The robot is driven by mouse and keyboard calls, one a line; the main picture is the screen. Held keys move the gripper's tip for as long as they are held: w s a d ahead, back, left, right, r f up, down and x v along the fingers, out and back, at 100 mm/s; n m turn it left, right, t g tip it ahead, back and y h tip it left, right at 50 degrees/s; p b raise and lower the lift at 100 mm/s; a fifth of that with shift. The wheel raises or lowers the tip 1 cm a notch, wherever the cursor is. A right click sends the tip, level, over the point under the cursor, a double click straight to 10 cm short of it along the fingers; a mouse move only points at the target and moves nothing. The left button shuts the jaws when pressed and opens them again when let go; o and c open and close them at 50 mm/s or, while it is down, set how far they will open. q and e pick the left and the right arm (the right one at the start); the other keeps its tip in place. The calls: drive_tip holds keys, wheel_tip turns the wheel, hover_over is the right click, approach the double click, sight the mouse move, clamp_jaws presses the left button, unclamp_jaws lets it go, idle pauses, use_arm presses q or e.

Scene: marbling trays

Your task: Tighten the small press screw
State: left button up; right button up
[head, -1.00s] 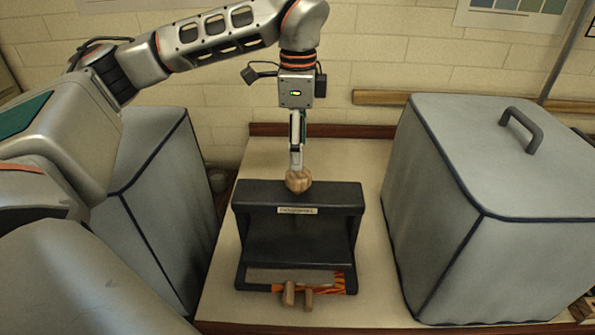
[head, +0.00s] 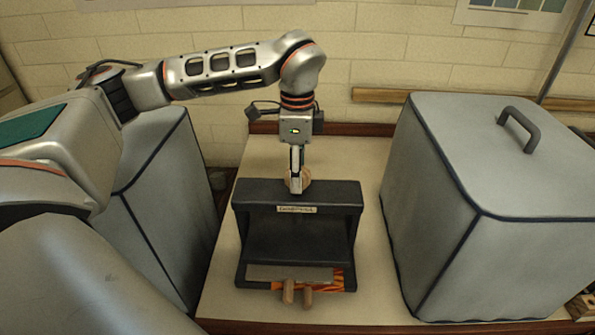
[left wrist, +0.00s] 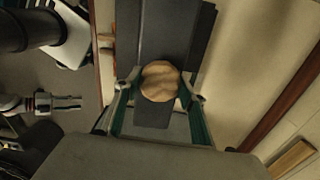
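The small press (head: 297,242) is a dark frame with a label plate and stands on the pale bench. The round wooden knob of its screw (left wrist: 160,81) sits on top of the press. My left gripper (head: 296,188) points straight down over the knob. In the left wrist view its two fingers (left wrist: 161,83) stand on either side of the knob, with what looks like a narrow gap to it. In the head view the gripper hides most of the knob. My right gripper (left wrist: 68,103) shows at the left of the left wrist view, apart from the press, its fingers spread and empty.
A big grey covered box with a handle (head: 480,200) stands close to the right of the press. Another grey covered box (head: 160,210) stands to the left. A grey board and two wooden handles (head: 289,291) lie at the front of the press.

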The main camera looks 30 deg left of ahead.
use_arm(q)
drive_tip(key=shift+c, duration=0.3)
drive_tip(key=m, duration=0.3)
drive_tip(key=shift+m, duration=0.4)
drive_tip(key=m, duration=0.3)
drive_tip(key=shift+m, duration=0.3)
drive_tip(key=m, duration=0.3)
drive_tip(key=shift+m, duration=0.4)
drive_tip(key=m, duration=0.3)
drive_tip(key=shift+m, duration=0.3)
drive_tip(key=m, duration=0.3)
drive_tip(key=shift+m, duration=0.3)
drive_tip(key=m, duration=0.3)
drive_tip(key=shift+m, duration=0.3)
drive_tip(key=m, duration=0.3)
drive_tip(key=shift+r+m, duration=0.1)
drive_tip(key=shift+m, duration=2.2)
